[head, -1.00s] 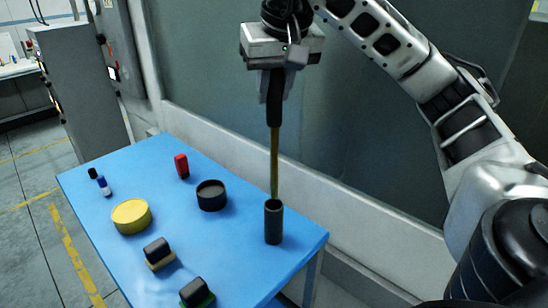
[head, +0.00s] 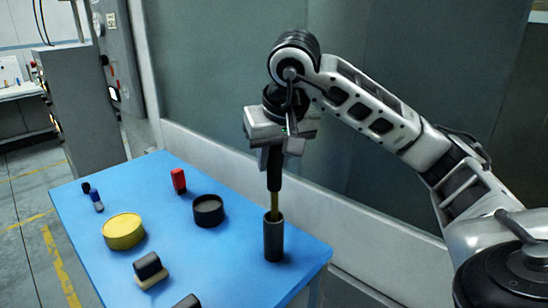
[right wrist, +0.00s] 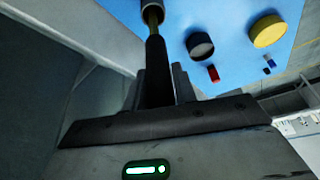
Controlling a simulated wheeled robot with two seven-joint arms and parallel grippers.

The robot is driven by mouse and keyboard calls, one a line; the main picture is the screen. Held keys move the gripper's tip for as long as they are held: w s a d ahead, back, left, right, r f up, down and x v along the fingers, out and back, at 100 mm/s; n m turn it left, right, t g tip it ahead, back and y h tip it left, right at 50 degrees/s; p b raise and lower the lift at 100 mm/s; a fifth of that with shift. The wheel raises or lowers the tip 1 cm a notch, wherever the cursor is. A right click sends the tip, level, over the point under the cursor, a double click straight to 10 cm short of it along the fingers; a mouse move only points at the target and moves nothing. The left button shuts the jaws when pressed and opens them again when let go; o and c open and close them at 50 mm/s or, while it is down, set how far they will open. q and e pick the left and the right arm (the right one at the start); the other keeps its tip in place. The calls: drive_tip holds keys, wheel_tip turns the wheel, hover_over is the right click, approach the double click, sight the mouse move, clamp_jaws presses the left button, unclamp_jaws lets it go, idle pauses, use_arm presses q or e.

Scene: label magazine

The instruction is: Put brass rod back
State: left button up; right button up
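The brass rod (head: 274,210) has a black handle (head: 274,180) and hangs upright. My right gripper (head: 273,162) is shut on the handle. Only a short length of brass shows below the handle; the rest is hidden inside the dark cylindrical holder (head: 273,241) near the table's right corner. In the right wrist view the handle (right wrist: 157,70) sits between the fingers, and the brass (right wrist: 151,18) runs into the holder's mouth (right wrist: 154,6). My left gripper is not in view.
The blue table (head: 205,255) also bears a black round container (head: 209,212), a yellow round tin (head: 123,232), a red marker-like piece (head: 178,181), a small blue-and-white piece (head: 97,200) and dark-topped blocks (head: 148,268). A wall panel (head: 210,90) stands behind the table.

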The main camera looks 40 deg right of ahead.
drive_tip(key=o, duration=0.3)
drive_tip(key=shift+f, duration=0.15)
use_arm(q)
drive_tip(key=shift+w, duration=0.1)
use_arm(e)
drive_tip(key=shift+r, duration=0.3)
use_arm(q)
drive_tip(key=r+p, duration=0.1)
drive_tip(key=p, duration=0.1)
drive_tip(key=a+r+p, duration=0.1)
drive_tip(key=p, duration=0.2)
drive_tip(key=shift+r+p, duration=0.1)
drive_tip(key=shift+p, duration=0.2)
use_arm(e)
drive_tip(key=v, duration=1.1)
drive_tip(key=shift+s+r, duration=0.1)
drive_tip(key=shift+r, duration=0.15)
